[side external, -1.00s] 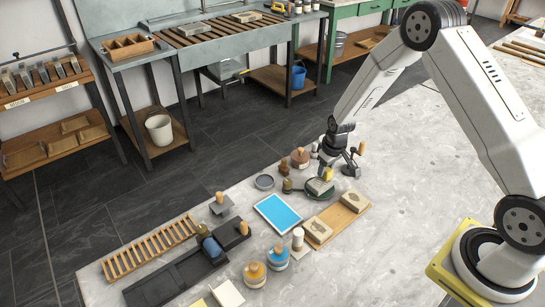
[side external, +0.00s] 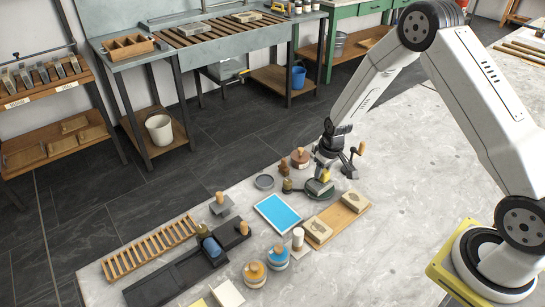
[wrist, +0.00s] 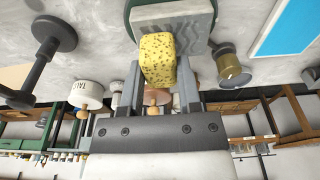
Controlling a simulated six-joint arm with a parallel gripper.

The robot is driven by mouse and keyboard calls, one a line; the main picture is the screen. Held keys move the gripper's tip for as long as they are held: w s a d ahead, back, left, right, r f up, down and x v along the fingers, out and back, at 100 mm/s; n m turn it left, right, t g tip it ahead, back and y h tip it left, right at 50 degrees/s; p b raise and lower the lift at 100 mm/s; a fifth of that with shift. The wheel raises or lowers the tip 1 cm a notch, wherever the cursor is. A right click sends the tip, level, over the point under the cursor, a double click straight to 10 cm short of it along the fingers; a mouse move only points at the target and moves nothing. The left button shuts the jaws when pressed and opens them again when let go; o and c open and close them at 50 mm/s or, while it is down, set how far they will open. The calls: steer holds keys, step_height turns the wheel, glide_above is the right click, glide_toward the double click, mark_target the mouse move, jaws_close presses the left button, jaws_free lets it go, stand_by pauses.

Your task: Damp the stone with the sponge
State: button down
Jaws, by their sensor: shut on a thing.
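My gripper (side external: 323,168) is shut on the yellow speckled sponge (wrist: 158,58). The sponge also shows as a small yellow patch below the wrist in the side external view (side external: 325,176). A grey slab-like stone (wrist: 198,25) lies on a round dark green turntable (wrist: 128,13). The sponge overlaps the stone in the wrist view, over its near edge. I cannot tell whether they touch. In the side external view the stone (side external: 318,187) is just under the sponge, partly hidden by it.
A wooden board (side external: 332,219) with two pale drawn stones lies in front of the turntable. A blue panel (side external: 279,213) lies left of it. A wood-handled tool (side external: 354,158) stands close on the right. Jars stand behind.

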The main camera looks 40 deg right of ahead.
mark_target(311, 184)
steer(key=shift+d, duration=0.55)
steer(key=shift+s+d, duration=0.15)
steer(key=shift+s, duration=0.5)
steer(key=shift+s+a, duration=0.1)
steer(key=shift+a, duration=2.55)
steer(key=shift+d, duration=2.6)
steer(key=shift+a, duration=2.65)
steer(key=shift+d, duration=2.7)
steer(key=shift+w+a+f, duration=0.1)
steer(key=shift+w+a, duration=0.4)
steer(key=shift+w, duration=0.25)
steer(key=shift+a, duration=2.3)
steer(key=d, duration=0.5)
steer(key=shift+d, duration=0.4)
steer(key=shift+a+r, duration=0.1)
steer(key=shift+r, duration=4)
